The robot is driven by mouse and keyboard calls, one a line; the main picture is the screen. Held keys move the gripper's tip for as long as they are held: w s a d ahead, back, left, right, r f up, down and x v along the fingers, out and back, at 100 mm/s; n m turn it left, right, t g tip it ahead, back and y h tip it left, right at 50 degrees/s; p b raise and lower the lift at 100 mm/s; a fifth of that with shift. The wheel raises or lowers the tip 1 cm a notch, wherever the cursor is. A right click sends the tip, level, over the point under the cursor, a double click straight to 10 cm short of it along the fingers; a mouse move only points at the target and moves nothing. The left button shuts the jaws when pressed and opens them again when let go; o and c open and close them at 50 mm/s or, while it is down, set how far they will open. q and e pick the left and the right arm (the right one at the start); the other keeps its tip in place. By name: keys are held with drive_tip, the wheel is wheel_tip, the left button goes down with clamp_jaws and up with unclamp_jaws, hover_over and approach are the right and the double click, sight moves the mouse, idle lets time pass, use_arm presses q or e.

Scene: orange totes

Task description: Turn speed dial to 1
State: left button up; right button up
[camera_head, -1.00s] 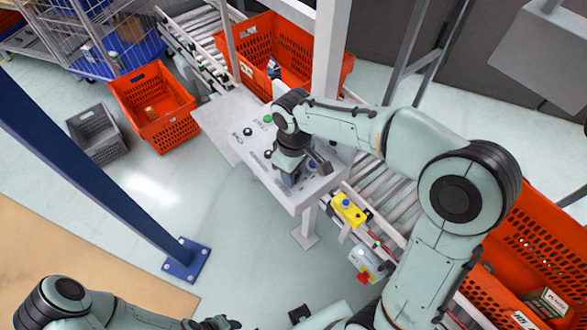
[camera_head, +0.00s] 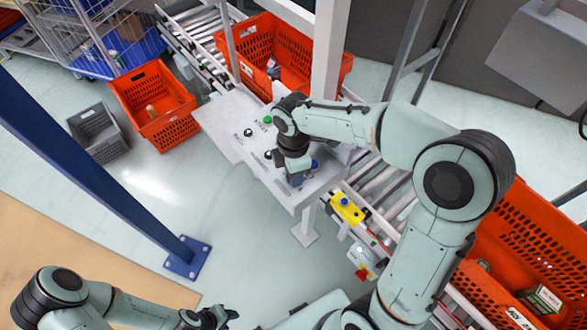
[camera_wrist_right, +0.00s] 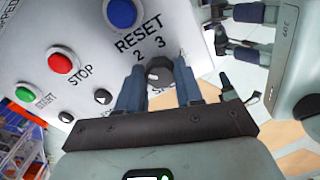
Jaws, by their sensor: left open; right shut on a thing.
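The speed dial (camera_wrist_right: 159,74) is a dark knob with a light face on the grey control panel (camera_head: 245,143), below the printed numbers 2 and 3. My right gripper (camera_wrist_right: 158,88) is shut on the dial, with a blue-grey finger on each side of it. The fingers partly hide the printing around the dial. In the head view my right gripper (camera_head: 295,180) is over the panel's near end and hides the dial. My left gripper (camera_head: 218,317) is open and empty at the bottom of the head view, away from the panel.
Beside the dial are the blue RESET button (camera_wrist_right: 121,13), the red STOP button (camera_wrist_right: 61,62) and the green START button (camera_wrist_right: 24,93). Orange totes (camera_head: 152,108) stand on the floor and conveyor. A blue post (camera_head: 105,165) rises at left. A yellow switch box (camera_head: 347,208) sits beside the conveyor.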

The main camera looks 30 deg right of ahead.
drive_tip(key=n, duration=0.4)
drive_tip(key=shift+w+r+n+p, duration=0.1)
drive_tip(key=shift+n+p, duration=0.2)
drive_tip(key=shift+p, duration=0.1)
use_arm(q)
drive_tip(key=w+r+p, duration=0.1)
drive_tip(key=w+r, duration=0.1)
drive_tip(key=shift+w+r, duration=0.25)
drive_tip(key=shift+w, duration=0.05)
use_arm(e)
drive_tip(key=n, duration=0.4)
drive_tip(key=shift+n, duration=0.4)
drive_tip(key=o, duration=1)
drive_tip(key=shift+o, duration=0.2)
use_arm(q)
drive_tip(key=shift+w+r+t+p, duration=0.35)
drive_tip(key=shift+w+r, duration=0.15)
drive_tip(key=shift+w, duration=0.15)
use_arm(e)
wheel_tip(320, 180, up, 13)
drive_tip(key=shift+r, duration=0.15)
